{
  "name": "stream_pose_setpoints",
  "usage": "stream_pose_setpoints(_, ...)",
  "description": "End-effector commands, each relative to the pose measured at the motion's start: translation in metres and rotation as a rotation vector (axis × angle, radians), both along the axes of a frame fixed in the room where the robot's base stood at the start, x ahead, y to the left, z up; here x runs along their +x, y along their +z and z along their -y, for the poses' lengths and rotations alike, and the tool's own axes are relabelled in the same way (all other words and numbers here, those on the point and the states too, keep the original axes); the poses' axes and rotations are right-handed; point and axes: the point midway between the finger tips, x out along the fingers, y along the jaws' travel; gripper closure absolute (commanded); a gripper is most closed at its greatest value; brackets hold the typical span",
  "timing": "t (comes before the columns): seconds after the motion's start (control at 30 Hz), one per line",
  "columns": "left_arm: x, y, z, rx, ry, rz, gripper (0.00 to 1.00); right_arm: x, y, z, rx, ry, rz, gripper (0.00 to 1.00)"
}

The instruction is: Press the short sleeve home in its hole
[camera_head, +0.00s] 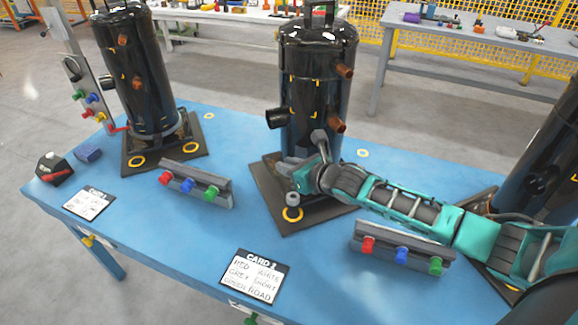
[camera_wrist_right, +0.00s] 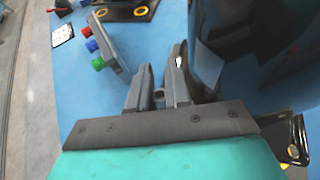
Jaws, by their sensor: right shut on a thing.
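My right gripper (camera_head: 298,172) reaches in from the right, low beside the middle black compressor (camera_head: 312,95). In the right wrist view, its two grey fingers (camera_wrist_right: 158,80) are close around a small grey ring-shaped piece, which looks like the short sleeve (camera_wrist_right: 159,98). In the head view a small grey sleeve (camera_head: 292,198) shows just below the fingers, above the front corner of the dark base plate (camera_head: 265,195). A yellow-ringed hole (camera_head: 292,214) is just in front of it. I cannot tell whether the sleeve touches the plate. My left gripper is out of view.
Racks with coloured knobs stand left (camera_head: 195,184) and right (camera_head: 403,249) on the blue table (camera_head: 215,240). More compressors stand at the left (camera_head: 138,70) and right (camera_head: 545,150). Card 2 (camera_head: 254,276) lies at the front, another card (camera_head: 89,204) at the left.

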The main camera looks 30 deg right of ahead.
Motion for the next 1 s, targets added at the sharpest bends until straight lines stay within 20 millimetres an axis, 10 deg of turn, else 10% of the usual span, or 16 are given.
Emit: stream_pose_setpoints(1.0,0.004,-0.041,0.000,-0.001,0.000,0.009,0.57,-0.001,-0.056,-0.001,0.000,-0.002,0.001,1.00)
